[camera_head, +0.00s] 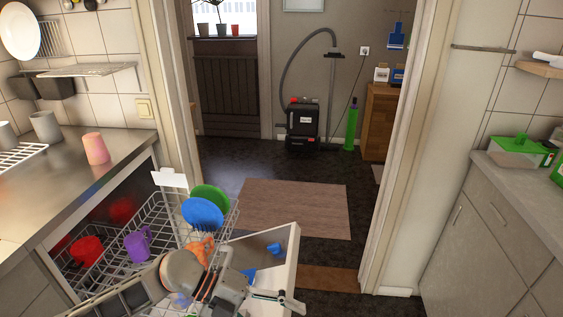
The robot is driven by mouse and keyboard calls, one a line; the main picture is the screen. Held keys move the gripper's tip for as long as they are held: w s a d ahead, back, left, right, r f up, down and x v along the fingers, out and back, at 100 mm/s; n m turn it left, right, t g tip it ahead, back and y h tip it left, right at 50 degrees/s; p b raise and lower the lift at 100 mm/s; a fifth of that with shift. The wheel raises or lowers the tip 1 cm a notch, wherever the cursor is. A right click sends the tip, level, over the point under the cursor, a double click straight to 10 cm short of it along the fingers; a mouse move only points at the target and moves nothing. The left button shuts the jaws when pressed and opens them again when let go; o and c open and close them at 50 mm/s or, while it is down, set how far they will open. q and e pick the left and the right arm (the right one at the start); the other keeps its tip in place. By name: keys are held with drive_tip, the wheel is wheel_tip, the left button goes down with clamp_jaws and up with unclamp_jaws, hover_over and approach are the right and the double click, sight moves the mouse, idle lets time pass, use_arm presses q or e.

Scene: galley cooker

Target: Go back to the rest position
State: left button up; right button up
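My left arm comes in from the lower left over the dishwasher. Its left gripper (275,288) is over the open white dishwasher door (288,250), its fingers apart with nothing seen between them. The wire dish rack (166,222) is pulled out and holds a blue plate (202,214), a green plate (211,196), a purple mug (137,245) and a red mug (86,251). An orange item (200,249) is partly hidden behind my arm.
A pink cup (96,149) and a grey cup (45,126) stand on the left counter (125,142). Grey cabinets (480,240) line the right. A doorway between them leads to a rug (293,208) and a black vacuum cleaner (302,124); that floor is largely clear.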

use_arm(q)
wheel_tip(320, 180, up, 10)
drive_tip(key=w+d+r+n+t+h+p, duration=0.1)
drive_tip(key=d+n+t+h+p, duration=0.15)
drive_tip(key=n+t+h, duration=0.55)
drive_tip(key=s+a+f+n+t+y+p, duration=0.1)
drive_tip(key=a+f+n+t+y+p, duration=0.1)
drive_tip(key=a+f+n+t+y, duration=1.05)
drive_tip(key=s+a+f+n+g+y, duration=0.5)
drive_tip(key=s+a+f+n+g, duration=0.3)
drive_tip(key=s+a+f+n, duration=0.1)
wheel_tip(320, 180, down, 3)
drive_tip(key=s+a, duration=0.1)
drive_tip(key=s, duration=0.1)
drive_tip(key=shift+s+a+r, duration=0.15)
drive_tip(key=shift+s+a, duration=0.05)
drive_tip(key=shift+s, duration=0.2)
use_arm(e)
drive_tip(key=shift+s+a+r+g, duration=0.15)
drive_tip(key=shift+s+a+r, duration=0.1)
drive_tip(key=shift+s+r, duration=0.3)
drive_tip(key=shift+s+a+r+g, duration=0.15)
drive_tip(key=shift+s+a+r, duration=0.15)
drive_tip(key=shift+r, duration=0.35)
drive_tip(key=shift+w+d+r, duration=0.1)
drive_tip(key=shift+w+r, duration=0.05)
drive_tip(key=shift+r, duration=0.1)
